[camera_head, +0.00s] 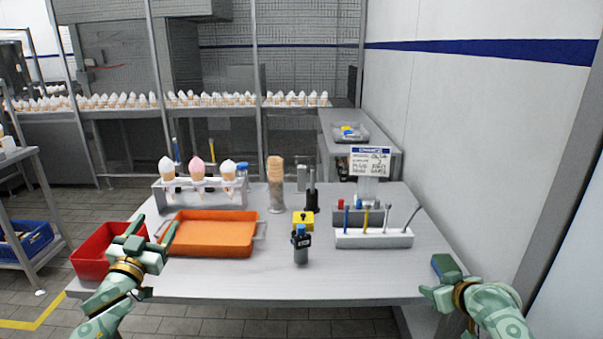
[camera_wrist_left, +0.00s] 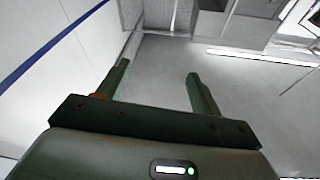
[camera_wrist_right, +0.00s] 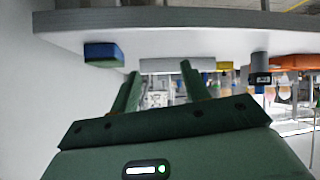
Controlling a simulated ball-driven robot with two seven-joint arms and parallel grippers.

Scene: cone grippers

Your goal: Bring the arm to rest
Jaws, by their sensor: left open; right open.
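My left gripper (camera_head: 150,230) is in front of the table's left side, over the red bin (camera_head: 92,252) and beside the orange tray's left end. In the left wrist view its fingers (camera_wrist_left: 158,70) are spread with nothing between them. My right gripper (camera_head: 438,294) is at the table's front right corner, close to a blue-and-green block (camera_head: 446,266). In the right wrist view, which is upside down, its fingers (camera_wrist_right: 160,72) are apart and empty, and the block (camera_wrist_right: 103,54) sits on the table apart from them.
The table (camera_head: 360,283) holds an orange tray (camera_head: 212,233), a rack with three cones (camera_head: 199,194), stacked cones (camera_head: 276,180), a yellow box (camera_head: 303,221), a dark bottle (camera_head: 301,246) and a white tool holder (camera_head: 372,238). A white wall stands at the right.

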